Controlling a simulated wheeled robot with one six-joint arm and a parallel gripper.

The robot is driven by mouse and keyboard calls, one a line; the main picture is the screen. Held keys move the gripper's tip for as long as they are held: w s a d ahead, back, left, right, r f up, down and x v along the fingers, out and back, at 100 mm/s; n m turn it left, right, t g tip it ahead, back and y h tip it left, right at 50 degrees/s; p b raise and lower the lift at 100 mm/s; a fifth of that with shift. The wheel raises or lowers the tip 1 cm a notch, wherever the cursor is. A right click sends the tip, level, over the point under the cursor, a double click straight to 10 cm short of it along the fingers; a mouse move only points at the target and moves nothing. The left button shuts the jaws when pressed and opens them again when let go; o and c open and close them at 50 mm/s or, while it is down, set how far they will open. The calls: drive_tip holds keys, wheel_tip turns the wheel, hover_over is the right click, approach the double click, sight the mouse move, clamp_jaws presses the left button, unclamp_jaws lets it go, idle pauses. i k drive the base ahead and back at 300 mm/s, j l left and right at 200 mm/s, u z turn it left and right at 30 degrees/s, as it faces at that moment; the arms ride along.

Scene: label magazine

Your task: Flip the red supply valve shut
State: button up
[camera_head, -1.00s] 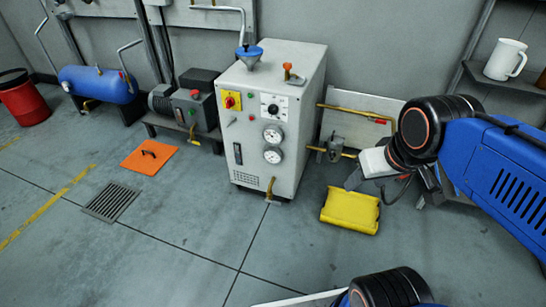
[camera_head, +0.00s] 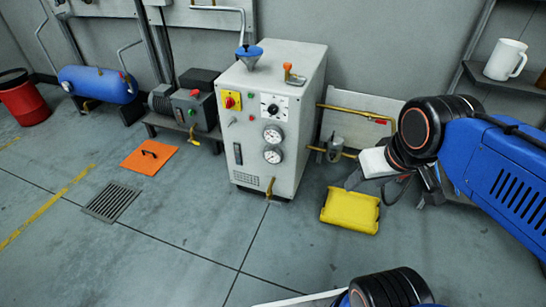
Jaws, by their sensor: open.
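A small red valve handle (camera_head: 381,121) sits at the right end of the upper brass pipe (camera_head: 350,111), on a pale panel to the right of the grey cabinet. It appears to lie along the pipe. My gripper (camera_head: 386,194) is below the handle and in front of the panel, close above a yellow case. Its dark fingers are spread apart with nothing visible between them. It is clear of the red handle. My white wrist part and blue arm cover the panel's right side, so whatever is behind them is hidden.
The grey cabinet (camera_head: 258,165) with gauges stands left of the panel. A grey pipe fitting (camera_head: 335,147) sits on a lower brass pipe. The yellow case (camera_head: 350,210) lies on the floor. A shelf at right holds a white jug (camera_head: 505,59).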

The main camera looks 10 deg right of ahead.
sight(377, 121)
drive_tip(key=i+l+z, duration=0.5)
drive_tip(key=i+l, duration=0.65)
